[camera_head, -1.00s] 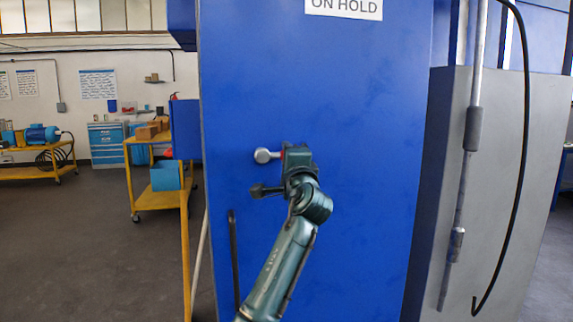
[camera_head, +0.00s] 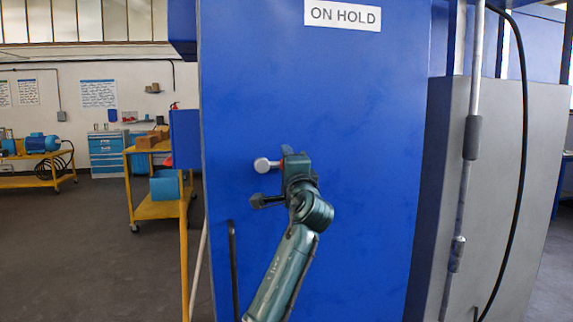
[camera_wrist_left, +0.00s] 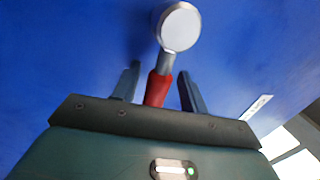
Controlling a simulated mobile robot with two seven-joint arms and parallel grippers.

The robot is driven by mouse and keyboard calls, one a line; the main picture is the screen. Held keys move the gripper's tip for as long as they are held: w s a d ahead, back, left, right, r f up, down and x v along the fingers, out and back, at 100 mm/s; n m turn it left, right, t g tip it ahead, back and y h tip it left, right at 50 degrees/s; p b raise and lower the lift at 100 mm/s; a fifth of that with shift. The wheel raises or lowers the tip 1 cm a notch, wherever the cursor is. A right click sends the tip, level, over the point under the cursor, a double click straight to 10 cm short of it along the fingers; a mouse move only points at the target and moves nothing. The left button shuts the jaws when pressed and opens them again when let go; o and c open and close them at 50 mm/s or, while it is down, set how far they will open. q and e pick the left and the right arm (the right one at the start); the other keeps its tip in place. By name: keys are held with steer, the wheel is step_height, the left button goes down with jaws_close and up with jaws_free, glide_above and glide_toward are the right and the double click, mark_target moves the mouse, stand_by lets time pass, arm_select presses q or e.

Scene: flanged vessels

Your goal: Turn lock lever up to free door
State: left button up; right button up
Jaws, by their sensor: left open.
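The lock lever has a round silver hub (camera_head: 263,165) on the blue door (camera_head: 350,150), and its handle runs to the right, about level, into my gripper. The wrist view shows the hub (camera_wrist_left: 180,27) and the red handle grip (camera_wrist_left: 157,88). My left gripper (camera_head: 286,160) is at the lever, its fingers mostly hidden by its own body in the head view. In the wrist view the left gripper (camera_wrist_left: 158,86) is open, one finger on each side of the red grip, with a gap visible on both sides. My right gripper is not in view.
A dark vertical door handle (camera_head: 233,268) is below and left of the lever. An "ON HOLD" sign (camera_head: 343,15) is above. A grey cabinet (camera_head: 500,190) with a pipe and black cable stands right. Yellow carts (camera_head: 160,208) are at the left, with open floor between.

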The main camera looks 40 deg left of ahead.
arm_select(q)
steer(key=shift+d+f, duration=0.1)
steer(key=b+v, duration=0.2)
steer(key=v, duration=1.1)
